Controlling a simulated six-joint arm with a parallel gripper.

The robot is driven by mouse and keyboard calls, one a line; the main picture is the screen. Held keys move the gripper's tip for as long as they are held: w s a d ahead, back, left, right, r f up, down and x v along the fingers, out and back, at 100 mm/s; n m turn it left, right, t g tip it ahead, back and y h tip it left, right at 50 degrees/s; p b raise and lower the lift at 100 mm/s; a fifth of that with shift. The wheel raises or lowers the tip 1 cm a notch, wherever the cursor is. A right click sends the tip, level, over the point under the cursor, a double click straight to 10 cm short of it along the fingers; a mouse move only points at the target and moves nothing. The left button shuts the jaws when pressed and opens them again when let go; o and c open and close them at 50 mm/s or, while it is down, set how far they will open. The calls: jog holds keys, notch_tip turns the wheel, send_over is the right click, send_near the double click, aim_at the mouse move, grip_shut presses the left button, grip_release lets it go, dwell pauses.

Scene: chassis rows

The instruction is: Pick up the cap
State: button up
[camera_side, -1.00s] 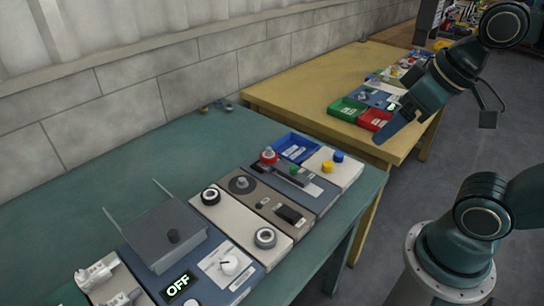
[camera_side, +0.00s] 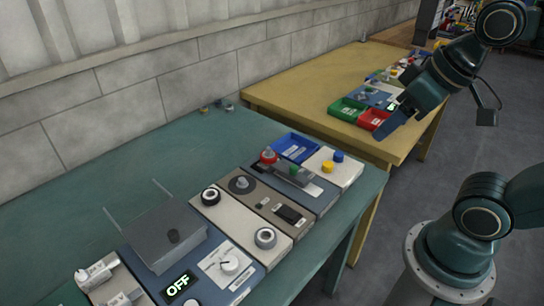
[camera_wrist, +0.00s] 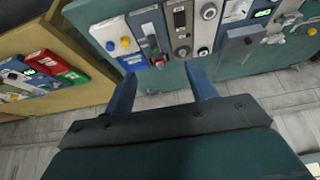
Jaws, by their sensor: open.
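I cannot tell for certain which part is the cap. A cream panel (camera_side: 232,213) on the green bench carries two round ring-like parts: a black one with a pale centre (camera_side: 210,196) at the back and a grey one (camera_side: 265,237) at the front. In the wrist view the back part (camera_wrist: 208,12) and the front part (camera_wrist: 203,51) show beyond my fingers. My gripper (camera_side: 386,130) hangs in the air, well to the right of that panel, beyond the green bench's right end. In the wrist view my gripper (camera_wrist: 161,90) is open, with nothing between its fingers.
A yellow bench (camera_side: 290,88) with green and red trays stands behind. The green bench's back (camera_side: 130,165) is mostly clear.

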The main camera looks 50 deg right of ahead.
jog(key=w+d+f+m+g, duration=0.2)
jog(key=w+d+f+m, duration=0.1)
jog(key=w+d+m, duration=0.45)
jog(key=w+d+f+m+g, duration=0.2)
jog(key=w+d+f+m, duration=0.1)
jog(key=w+d+m, duration=0.4)
jog(key=w+d+f+m+g+y, duration=0.1)
jog(key=w+d+f+m, duration=0.2)
jog(key=d+f, duration=0.4)
jog(key=shift+w+d+f+g, duration=0.25)
jog(key=shift+d+f+g, duration=0.1)
jog(key=shift+d, duration=0.2)
send_over(339, 154)
jog(key=d, duration=0.1)
notch_tip(339, 154, down, 8)
jog(key=shift+s+f, duration=0.1)
jog(key=shift+s, duration=0.05)
jog(key=shift+f, duration=0.15)
jog(key=shift+f, duration=0.1)
jog(key=shift+a+f, duration=0.2)
jog(key=shift+f, duration=1.05)
jog(key=shift+a+f, duration=0.15)
jog(key=shift+f, duration=1.05)
